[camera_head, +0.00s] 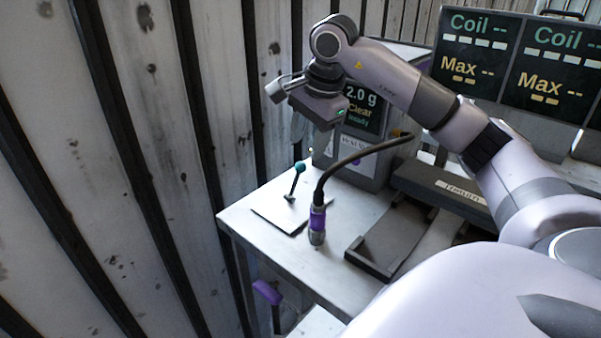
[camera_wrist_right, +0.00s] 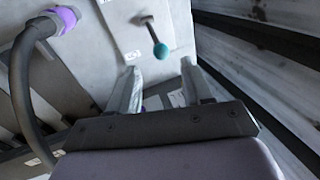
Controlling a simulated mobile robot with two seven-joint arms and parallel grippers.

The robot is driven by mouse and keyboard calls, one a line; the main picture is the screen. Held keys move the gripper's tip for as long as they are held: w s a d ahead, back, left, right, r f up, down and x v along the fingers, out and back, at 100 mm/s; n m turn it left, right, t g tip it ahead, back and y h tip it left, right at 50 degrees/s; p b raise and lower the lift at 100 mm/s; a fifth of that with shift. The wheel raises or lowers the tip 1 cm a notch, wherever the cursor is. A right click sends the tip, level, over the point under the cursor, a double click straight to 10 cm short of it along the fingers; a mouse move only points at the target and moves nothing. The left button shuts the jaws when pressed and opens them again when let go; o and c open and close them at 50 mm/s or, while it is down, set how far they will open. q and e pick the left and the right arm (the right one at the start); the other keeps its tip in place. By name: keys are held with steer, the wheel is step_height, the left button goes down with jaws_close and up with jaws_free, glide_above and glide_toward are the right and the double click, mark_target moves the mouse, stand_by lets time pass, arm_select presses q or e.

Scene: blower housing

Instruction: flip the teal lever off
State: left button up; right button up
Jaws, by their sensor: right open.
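The teal lever (camera_head: 298,168) has a dark stem and a round teal knob. It stands on a pale plate (camera_head: 273,213) at the left end of the table, its knob leaning slightly right. My right gripper (camera_head: 319,118) is above and behind the lever, pointing down, with a clear gap. In the right wrist view the gripper (camera_wrist_right: 160,68) has its two fingers apart with nothing between them. The teal knob (camera_wrist_right: 161,51) appears just beyond the fingertips there, apart from them. My left gripper is out of view.
A thick black cable with a purple connector (camera_head: 317,218) stands right of the lever. A grey box with a display (camera_head: 362,110) is behind it. A dark tray (camera_head: 375,262) lies to the right. A ribbed wall (camera_head: 150,150) is close on the left.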

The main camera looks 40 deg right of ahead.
mark_target(301, 167)
steer(key=x, duration=0.8)
steer(key=shift+d, duration=0.2)
jaws_close()
